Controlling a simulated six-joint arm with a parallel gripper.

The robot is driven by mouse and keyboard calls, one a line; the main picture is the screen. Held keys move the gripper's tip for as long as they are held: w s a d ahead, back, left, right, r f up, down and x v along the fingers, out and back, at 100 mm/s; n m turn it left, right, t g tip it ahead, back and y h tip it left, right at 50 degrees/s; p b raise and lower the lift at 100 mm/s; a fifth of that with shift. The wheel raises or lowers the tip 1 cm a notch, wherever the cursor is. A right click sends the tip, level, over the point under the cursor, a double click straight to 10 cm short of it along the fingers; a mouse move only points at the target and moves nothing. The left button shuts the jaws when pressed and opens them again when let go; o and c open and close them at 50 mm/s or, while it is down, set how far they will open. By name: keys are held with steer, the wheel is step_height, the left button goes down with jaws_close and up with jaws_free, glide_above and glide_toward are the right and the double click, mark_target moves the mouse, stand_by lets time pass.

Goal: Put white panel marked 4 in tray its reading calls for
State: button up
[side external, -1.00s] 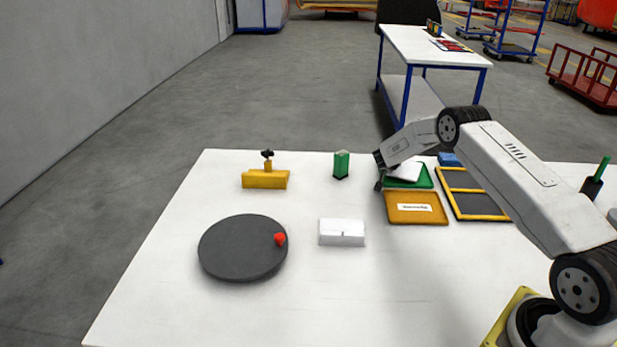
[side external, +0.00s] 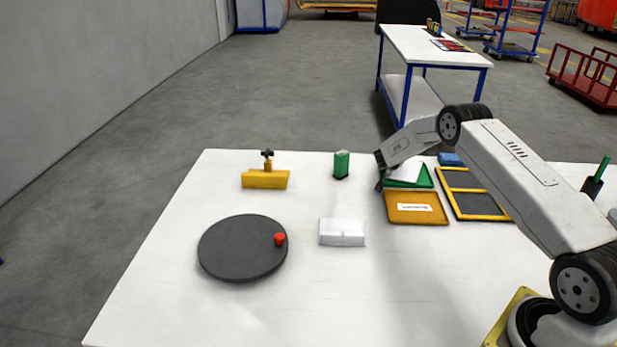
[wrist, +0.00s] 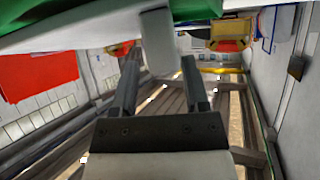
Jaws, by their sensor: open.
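A white panel (side external: 407,171) lies in or over the green tray (side external: 425,182) at the back right of the table, partly hidden by my wrist. No 4 can be read on it. My gripper (side external: 380,183) is at the left edge of the green tray, beside the panel, with its fingers mostly hidden in the side view. In the wrist view my gripper (wrist: 158,75) has its two fingers apart, with a pale piece (wrist: 157,42) between them. I cannot tell if it touches either finger. An orange tray (side external: 417,218) with a white label sits in front of the green one.
A yellow-framed dark tray (side external: 483,217) is to the right. A blue item (side external: 449,159) is behind. A white block (side external: 342,238), a dark disc (side external: 240,262) with a red knob, a green block (side external: 341,164) and a yellow fixture (side external: 265,179) stand left. The front middle is clear.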

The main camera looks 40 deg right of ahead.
steer(key=shift+r+v, duration=0.2)
steer(key=shift+v, duration=1.35)
steer(key=v, duration=0.8)
steer(key=shift+a+r, duration=0.3)
steer(key=s+a+r+n+t+y, duration=0.2)
steer(key=a+r+n+y, duration=0.15)
steer(key=a, duration=0.65)
steer(key=s+a+r+n+t+y, duration=0.25)
steer(key=a+n+y, duration=0.25)
steer(key=a, duration=0.6)
steer(key=s+a+n+g+y, duration=0.1)
steer(key=s+a+n+g, duration=0.1)
steer(key=s, duration=0.8)
steer(key=s+a+f+n+g+y, duration=0.1)
steer(key=s+a+n+g+y, duration=0.1)
steer(key=s+a, duration=0.5)
steer(key=s+n+g, duration=0.1)
steer(key=s+g, duration=0.1)
steer(key=s, duration=0.2)
steer(key=shift+s, duration=0.2)
